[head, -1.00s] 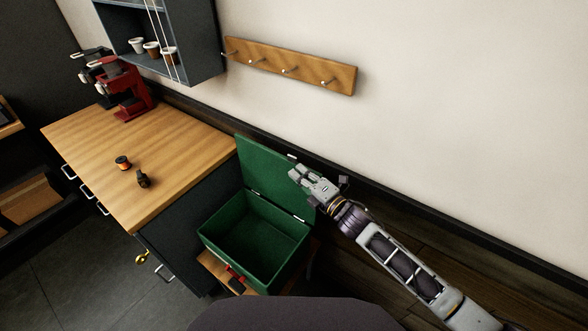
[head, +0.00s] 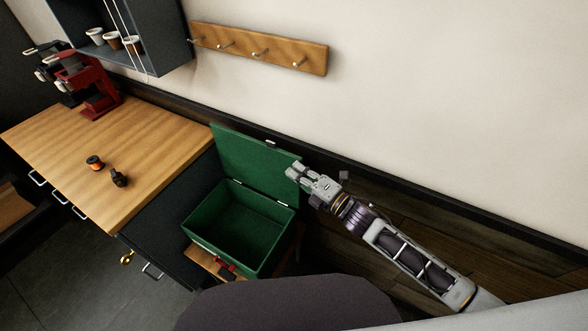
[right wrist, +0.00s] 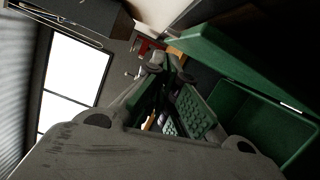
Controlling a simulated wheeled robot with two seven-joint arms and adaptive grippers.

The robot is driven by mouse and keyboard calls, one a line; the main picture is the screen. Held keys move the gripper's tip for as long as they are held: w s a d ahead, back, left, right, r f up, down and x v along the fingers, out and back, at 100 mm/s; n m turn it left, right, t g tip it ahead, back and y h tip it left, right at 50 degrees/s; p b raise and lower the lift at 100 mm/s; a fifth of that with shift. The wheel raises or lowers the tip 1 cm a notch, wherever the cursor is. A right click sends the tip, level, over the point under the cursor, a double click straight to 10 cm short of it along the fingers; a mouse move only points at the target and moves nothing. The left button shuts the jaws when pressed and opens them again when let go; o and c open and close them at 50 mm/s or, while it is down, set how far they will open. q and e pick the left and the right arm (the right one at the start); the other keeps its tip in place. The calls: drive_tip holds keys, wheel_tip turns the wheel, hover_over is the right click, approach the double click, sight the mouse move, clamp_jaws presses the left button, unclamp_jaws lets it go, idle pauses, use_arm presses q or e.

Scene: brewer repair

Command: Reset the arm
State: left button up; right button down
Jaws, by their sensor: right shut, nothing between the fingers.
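My right gripper (head: 296,172) is shut and empty. In the head view it hovers in front of the right edge of the raised lid of a green toolbox (head: 205,222). The picture does not show whether it touches the lid. In the right wrist view its closed fingers (right wrist: 160,65) point up the picture, and the green toolbox (right wrist: 265,125) stands open to their right. My left gripper is in neither view.
The toolbox stands open and looks empty, beside a wooden-topped counter (head: 150,150). On the counter are a small orange-and-black part (head: 95,162), a black part (head: 119,177) and a red brewer (head: 97,95). A peg rail (head: 262,50) hangs on the wall.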

idle(0.6)
drive_tip(key=w+d+f+m+h, duration=0.35)
drive_tip(key=d+f+m, duration=0.2)
drive_tip(key=f, duration=0.55)
drive_tip(key=s+d+f+m+g+h, duration=0.1)
drive_tip(key=s+d+f+m+h, duration=0.3)
drive_tip(key=f, duration=0.6)
drive_tip(key=s+d+f+m+g, duration=0.1)
drive_tip(key=s+d+f+m, duration=0.3)
drive_tip(key=f, duration=0.6)
drive_tip(key=s+d+f+m+g+h, duration=0.1)
drive_tip(key=d+f+m+g+h, duration=0.15)
drive_tip(key=d+f, duration=0.55)
drive_tip(key=s+d+f+m+g+h, duration=0.1)
drive_tip(key=s+f+m+g+h, duration=0.3)
drive_tip(key=s+f, duration=1.3)
drive_tip(key=s+f+m+g, duration=0.2)
drive_tip(key=s+f+m, duration=0.1)
drive_tip(key=s, duration=0.8)
drive_tip(key=s+a+f+m+g+y, duration=0.1)
drive_tip(key=s+f, duration=0.4)
drive_tip(key=s, duration=0.7)
drive_tip(key=shift+m+g, duration=0.45)
drive_tip(key=shift+m, duration=0.55)
